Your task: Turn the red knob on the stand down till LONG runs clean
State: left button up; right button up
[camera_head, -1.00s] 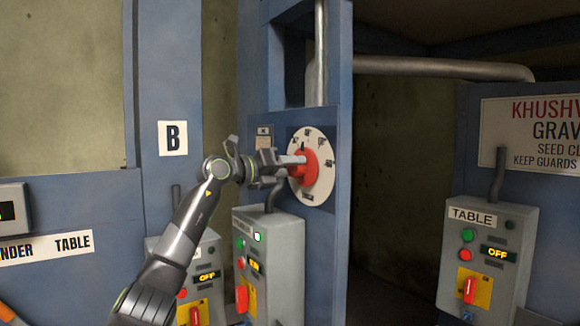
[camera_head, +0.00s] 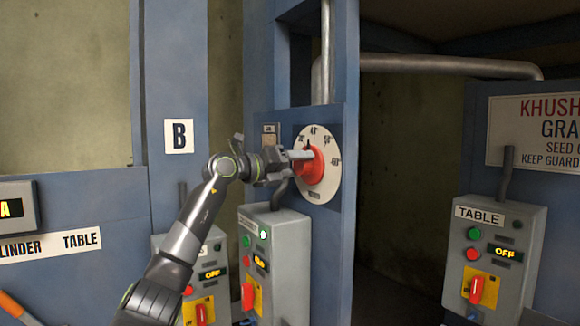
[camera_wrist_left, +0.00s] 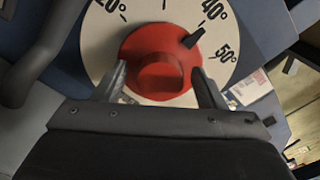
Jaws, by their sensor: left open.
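The red knob (camera_head: 309,166) sits at the centre of a round white dial (camera_head: 331,180) on the blue stand. In the left wrist view the knob (camera_wrist_left: 155,62) has a black pointer aimed about at the 40° mark. My left gripper (camera_head: 296,157) is at the knob, reaching from the left. In the left wrist view its open fingers (camera_wrist_left: 160,86) stand on either side of the knob's raised grip. I cannot tell whether they touch it. No right gripper shows. The word LONG is not readable in view.
Below the dial is a grey control box (camera_head: 277,240) with a lit green lamp. A TABLE box (camera_head: 499,250) showing OFF stands at right. A partly cut-off amber display (camera_head: 17,207) is at far left. A dark gap lies right of the stand.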

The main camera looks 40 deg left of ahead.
pick_arm(q)
jog(key=b+v, duration=0.9)
jog(key=v, duration=0.8)
jog(key=shift+s, duration=0.2)
jog(key=shift+a, duration=0.15)
jog(key=shift+f, duration=0.1)
